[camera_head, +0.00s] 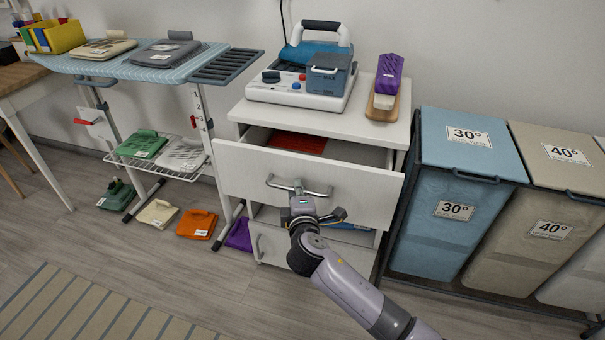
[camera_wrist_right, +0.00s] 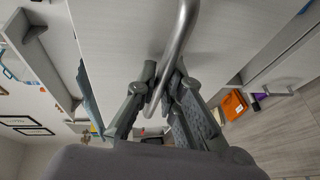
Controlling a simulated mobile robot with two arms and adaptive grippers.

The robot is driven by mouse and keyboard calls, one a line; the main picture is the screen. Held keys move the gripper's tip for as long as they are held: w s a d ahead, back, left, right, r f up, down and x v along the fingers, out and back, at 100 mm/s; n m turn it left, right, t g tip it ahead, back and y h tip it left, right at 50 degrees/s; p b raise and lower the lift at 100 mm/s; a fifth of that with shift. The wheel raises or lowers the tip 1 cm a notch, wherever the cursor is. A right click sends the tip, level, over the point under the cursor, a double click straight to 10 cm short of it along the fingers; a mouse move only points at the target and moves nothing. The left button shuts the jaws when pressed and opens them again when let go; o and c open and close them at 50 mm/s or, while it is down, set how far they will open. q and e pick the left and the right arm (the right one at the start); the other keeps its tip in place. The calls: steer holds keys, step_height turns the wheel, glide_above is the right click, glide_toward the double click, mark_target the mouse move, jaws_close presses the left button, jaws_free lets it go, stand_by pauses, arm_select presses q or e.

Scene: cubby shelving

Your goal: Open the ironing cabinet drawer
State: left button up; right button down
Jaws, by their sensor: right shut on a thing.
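The ironing cabinet (camera_head: 359,121) is white and stands against the wall. Its top drawer (camera_head: 240,175) is pulled partly out, and a red item (camera_head: 298,142) shows inside. The drawer has a curved metal handle (camera_head: 318,193). My right gripper (camera_head: 297,190) is shut on this handle near its middle. In the right wrist view the handle bar (camera_wrist_right: 176,45) passes between the fingers of the gripper (camera_wrist_right: 160,88). Below, an open shelf and a lower front with its own handle (camera_head: 257,247) are partly hidden by my right arm. My left gripper is not in view.
An ironing board (camera_head: 135,70) is at the left. A blue laundry bin (camera_head: 438,225) and beige bins (camera_head: 515,245) stand close at the right. The floor in front is clear around a striped rug (camera_head: 90,305).

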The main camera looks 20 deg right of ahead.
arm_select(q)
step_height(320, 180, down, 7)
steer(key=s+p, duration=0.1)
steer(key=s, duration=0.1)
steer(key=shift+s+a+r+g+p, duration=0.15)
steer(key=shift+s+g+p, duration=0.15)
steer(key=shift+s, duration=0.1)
arm_select(e)
steer(key=s+a, duration=0.9)
steer(key=s, duration=0.5)
steer(key=shift+a, duration=0.3)
steer(key=shift+s, duration=0.1)
steer(key=c, duration=2)
jaws_free()
steer(key=shift+o, duration=0.2)
